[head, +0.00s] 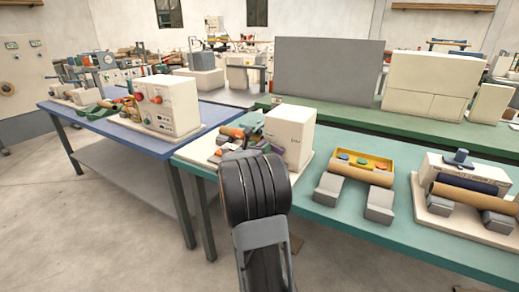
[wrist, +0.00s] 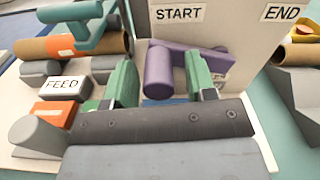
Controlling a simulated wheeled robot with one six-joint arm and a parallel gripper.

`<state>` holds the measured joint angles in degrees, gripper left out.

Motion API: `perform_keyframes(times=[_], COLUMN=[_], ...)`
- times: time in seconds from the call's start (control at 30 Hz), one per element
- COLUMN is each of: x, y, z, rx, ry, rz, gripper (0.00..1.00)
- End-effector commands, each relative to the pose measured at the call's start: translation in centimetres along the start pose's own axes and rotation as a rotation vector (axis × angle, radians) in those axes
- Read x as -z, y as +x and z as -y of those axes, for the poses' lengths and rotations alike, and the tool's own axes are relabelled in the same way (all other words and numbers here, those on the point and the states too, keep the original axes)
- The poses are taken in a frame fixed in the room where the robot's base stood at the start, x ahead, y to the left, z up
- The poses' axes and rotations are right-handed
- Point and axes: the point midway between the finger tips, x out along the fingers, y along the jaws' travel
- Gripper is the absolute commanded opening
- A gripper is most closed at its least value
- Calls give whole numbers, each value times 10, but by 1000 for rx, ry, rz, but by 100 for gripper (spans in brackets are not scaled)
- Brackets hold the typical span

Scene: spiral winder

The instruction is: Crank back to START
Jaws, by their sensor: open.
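The winder's cream housing (head: 290,132) stands on the teal bench in the head view. In the wrist view its white panel (wrist: 235,35) carries a START label (wrist: 178,14) and an END label (wrist: 283,12). A purple crank (wrist: 163,72) sits below START, its thick grip towards me and its arm reaching right. My gripper (wrist: 161,82) is open, with one green finger on each side of the purple grip. I cannot tell whether either finger touches it. The crank's pivot is partly hidden by the right finger. In the head view my arm hides the fingers.
A FEED label (wrist: 62,84), an orange button (wrist: 50,114) and a cardboard tube (wrist: 35,46) under a teal part lie left of the fingers. A yellow tray (head: 360,160) and grey blocks stand right of the winder. Another machine (head: 168,105) stands on the blue bench.

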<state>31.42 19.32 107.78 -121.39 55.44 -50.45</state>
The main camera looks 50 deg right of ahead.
Motion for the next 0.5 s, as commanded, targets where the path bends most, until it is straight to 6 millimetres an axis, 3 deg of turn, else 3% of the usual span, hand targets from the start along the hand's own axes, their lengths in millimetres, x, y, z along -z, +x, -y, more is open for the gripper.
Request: perform_keyframes(times=[0.37,0.5], x=[0,0], y=[4,4], z=[0,0], rx=[0,0], ry=[0,0], rz=[0,0], gripper=[51,38])
